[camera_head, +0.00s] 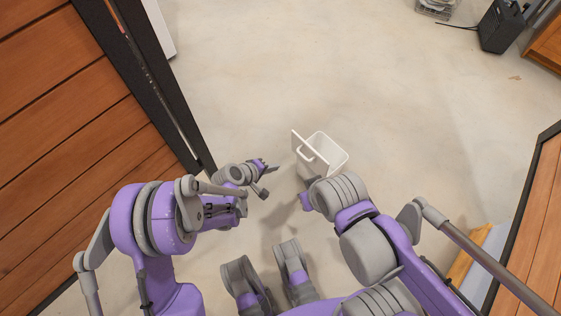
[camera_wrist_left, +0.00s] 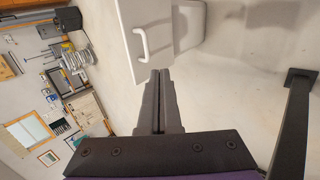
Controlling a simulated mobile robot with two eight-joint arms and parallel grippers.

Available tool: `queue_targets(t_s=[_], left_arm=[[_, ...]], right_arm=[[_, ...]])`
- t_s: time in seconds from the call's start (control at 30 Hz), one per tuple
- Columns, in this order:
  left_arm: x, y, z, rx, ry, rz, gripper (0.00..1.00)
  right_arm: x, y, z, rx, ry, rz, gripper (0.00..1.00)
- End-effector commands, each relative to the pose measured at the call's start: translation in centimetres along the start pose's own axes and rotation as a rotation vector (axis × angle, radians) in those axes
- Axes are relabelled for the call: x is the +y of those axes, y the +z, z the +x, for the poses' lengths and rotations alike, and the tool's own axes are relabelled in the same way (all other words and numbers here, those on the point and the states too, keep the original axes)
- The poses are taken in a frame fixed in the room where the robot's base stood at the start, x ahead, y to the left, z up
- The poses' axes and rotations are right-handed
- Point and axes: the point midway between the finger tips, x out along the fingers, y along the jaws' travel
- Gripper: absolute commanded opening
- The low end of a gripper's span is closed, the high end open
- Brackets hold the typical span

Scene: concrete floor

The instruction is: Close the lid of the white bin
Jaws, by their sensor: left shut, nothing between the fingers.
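The white bin (camera_head: 338,160) stands on the concrete floor near the middle of the head view, with its top open. Its lid (camera_head: 310,158) is raised, tilted up along the bin's left side, with a handle (camera_head: 305,150) on its outer face. My left gripper (camera_head: 273,169) is left of the lid, apart from it, shut and empty. In the left wrist view its closed fingers (camera_wrist_left: 158,78) point toward the lid (camera_wrist_left: 136,22), just below the handle (camera_wrist_left: 143,46); the bin body (camera_wrist_left: 188,25) is behind. My right arm reaches in near the bin's front; its gripper fingers are hidden.
A wooden surface with a black frame (camera_head: 122,70) rises close on the left of my left arm. Another wooden surface (camera_head: 535,225) is at the right. A black box (camera_head: 501,27) stands far back right. The floor behind the bin is clear.

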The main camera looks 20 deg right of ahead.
Motion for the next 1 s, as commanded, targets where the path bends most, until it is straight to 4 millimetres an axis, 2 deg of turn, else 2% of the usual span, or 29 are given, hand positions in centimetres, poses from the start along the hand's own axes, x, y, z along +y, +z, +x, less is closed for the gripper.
queue_targets(t_s=[0.27,0.67,0.7,1.0], left_arm=[[-0.2,0.5,3.0,-0.011,0.011,-0.009,0.00],[-0.1,0.5,11.3,-0.010,0.011,-0.009,0.00],[0.4,0.5,11.8,-0.009,0.011,-0.007,0.00],[2.3,0.5,14.0,-0.008,0.011,-0.009,0.00]], right_arm=[[0.0,0.1,0.5,-0.002,0.000,0.000,0.00],[0.0,0.6,2.4,-0.007,0.000,0.000,0.00],[0.0,0.6,2.5,-0.007,0.000,0.000,0.00],[0.0,0.7,2.9,-0.008,0.000,0.000,0.00]])
